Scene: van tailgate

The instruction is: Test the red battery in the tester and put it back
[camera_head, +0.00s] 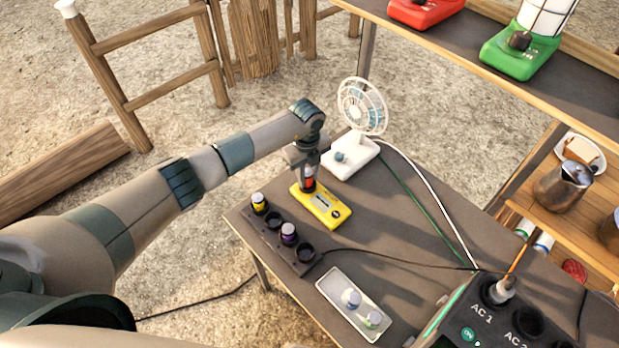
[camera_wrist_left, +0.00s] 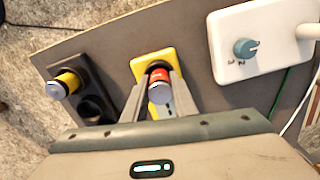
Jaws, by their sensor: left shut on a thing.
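The red battery (camera_wrist_left: 160,87) is between the fingers of my left gripper (camera_wrist_left: 158,97), which is shut on it. In the head view my left gripper (camera_head: 308,183) holds the red battery (camera_head: 309,182) upright at the upper end of the yellow tester (camera_head: 324,208). The tester also shows in the left wrist view (camera_wrist_left: 148,60), under the battery. I cannot tell whether the battery is fully seated in it. My right gripper is out of view.
A white fan (camera_head: 362,107) on a base with a knob stands just behind the tester. A pale tray (camera_head: 337,311) with small items and a dark power station (camera_head: 490,318) are in front. Cables cross the table. A shelf (camera_head: 500,78) rises at right.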

